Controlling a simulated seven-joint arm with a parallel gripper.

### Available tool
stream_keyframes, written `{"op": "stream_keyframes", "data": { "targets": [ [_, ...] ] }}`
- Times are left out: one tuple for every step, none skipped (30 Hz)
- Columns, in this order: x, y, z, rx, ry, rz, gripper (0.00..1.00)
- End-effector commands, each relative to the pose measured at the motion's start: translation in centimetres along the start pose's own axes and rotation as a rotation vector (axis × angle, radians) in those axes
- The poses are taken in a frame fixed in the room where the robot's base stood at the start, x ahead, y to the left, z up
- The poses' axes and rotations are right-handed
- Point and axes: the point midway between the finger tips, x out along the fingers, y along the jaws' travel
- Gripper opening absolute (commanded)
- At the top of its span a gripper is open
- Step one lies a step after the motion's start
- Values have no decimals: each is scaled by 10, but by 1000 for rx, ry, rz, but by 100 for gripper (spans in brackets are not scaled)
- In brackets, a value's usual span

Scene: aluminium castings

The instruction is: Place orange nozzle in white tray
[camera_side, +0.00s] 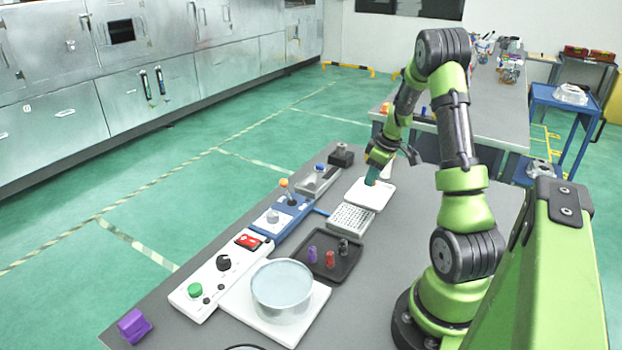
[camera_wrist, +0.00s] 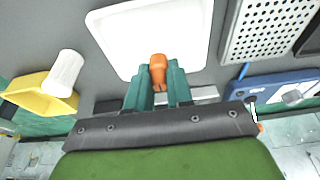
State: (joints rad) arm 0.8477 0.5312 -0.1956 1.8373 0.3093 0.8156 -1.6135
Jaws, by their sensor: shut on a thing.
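The orange nozzle (camera_wrist: 158,68) is between the two teal fingers of my gripper (camera_wrist: 158,88) in the wrist view. My gripper is shut on it, and its front end sticks out past the fingertips. The white tray (camera_wrist: 115,33) is a shallow square with rounded corners; in the wrist view the nozzle overlaps its near part. In the side view my gripper (camera_side: 373,176) points down at the white tray (camera_side: 362,199). The nozzle cannot be made out there, and I cannot tell whether it touches the tray.
A white perforated rack (camera_side: 350,219) stands beside the tray. A dark tray (camera_side: 345,267) holds purple, red and black nozzles. A glass dish (camera_side: 282,290) sits on a white plate. Control boxes line the bench's left edge. A white cylinder (camera_wrist: 64,72) and a yellow holder (camera_wrist: 30,97) are at left.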

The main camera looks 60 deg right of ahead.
Motion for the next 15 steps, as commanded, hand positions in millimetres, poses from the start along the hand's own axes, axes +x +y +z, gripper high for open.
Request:
{"op": "stream_keyframes", "data": {
  "targets": [
    [1,2,-2,0,-1,-1,0],
    [2,3,-2,1,-1,-1,0],
    [4,3,-2,1,-1,-2,0],
    [6,4,-1,1,-1,-2,0],
    [8,3,0,1,-2,-2,0],
    [14,3,1,3,-2,-4,0],
    [18,3,2,3,-3,-4,0],
    [22,3,4,3,-3,-3,0],
    [28,3,5,3,-3,-4,0],
    [31,3,6,2,-3,-3,0],
    [34,3,7,3,-1,-2,0],
    [35,3,7,3,-1,-2,0],
    [36,3,7,2,-1,-1,0],
    [35,3,7,2,0,-1,0],
    [35,3,7,2,0,0,0]
  ]
}}
